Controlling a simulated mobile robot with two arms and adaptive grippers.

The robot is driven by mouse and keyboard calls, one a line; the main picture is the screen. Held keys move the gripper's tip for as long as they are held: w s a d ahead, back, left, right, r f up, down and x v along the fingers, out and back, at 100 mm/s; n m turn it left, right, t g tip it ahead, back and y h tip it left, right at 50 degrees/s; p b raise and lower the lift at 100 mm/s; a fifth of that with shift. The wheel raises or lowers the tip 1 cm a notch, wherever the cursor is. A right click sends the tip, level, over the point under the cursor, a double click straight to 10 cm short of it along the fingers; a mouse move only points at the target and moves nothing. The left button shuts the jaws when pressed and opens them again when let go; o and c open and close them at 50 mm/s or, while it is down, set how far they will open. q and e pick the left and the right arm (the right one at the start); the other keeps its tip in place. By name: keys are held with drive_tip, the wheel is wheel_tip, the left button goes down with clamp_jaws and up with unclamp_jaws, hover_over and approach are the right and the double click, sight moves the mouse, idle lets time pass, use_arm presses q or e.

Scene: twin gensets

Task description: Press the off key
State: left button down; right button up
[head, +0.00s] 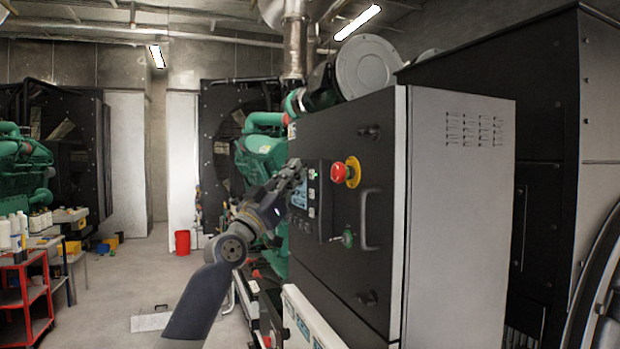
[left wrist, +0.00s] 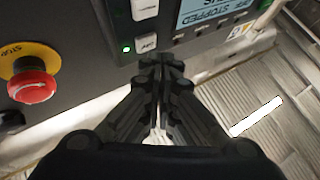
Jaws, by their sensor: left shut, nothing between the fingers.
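The control panel (head: 325,213) is on the black face of the genset cabinet (head: 375,125). In the left wrist view the panel has a lit screen (left wrist: 205,14) with upside-down text that seems to read STOPPED. Pale keys sit beside it, one (left wrist: 146,42) with a small, inverted label that I cannot read for certain, near a green light (left wrist: 126,49). My left gripper (left wrist: 162,64) is shut and empty, its tips close to that key and just below it in the picture. I cannot tell whether they touch the panel. In the head view the gripper (head: 297,168) overlaps the panel's upper left.
A red emergency stop button (head: 339,172) on a yellow collar protrudes beside the panel, and also shows in the left wrist view (left wrist: 32,86). A red bucket (head: 182,242) stands on the floor behind.

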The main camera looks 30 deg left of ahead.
use_arm(q)
drive_tip(key=shift+s+a, duration=0.15)
drive_tip(key=shift+s+a+b, duration=0.7)
drive_tip(key=shift+s+a, duration=0.25)
drive_tip(key=shift+s, duration=0.2)
drive_tip(key=shift+s+a+b, duration=0.7)
drive_tip(key=shift+s+a, duration=0.25)
drive_tip(key=shift+s, duration=0.2)
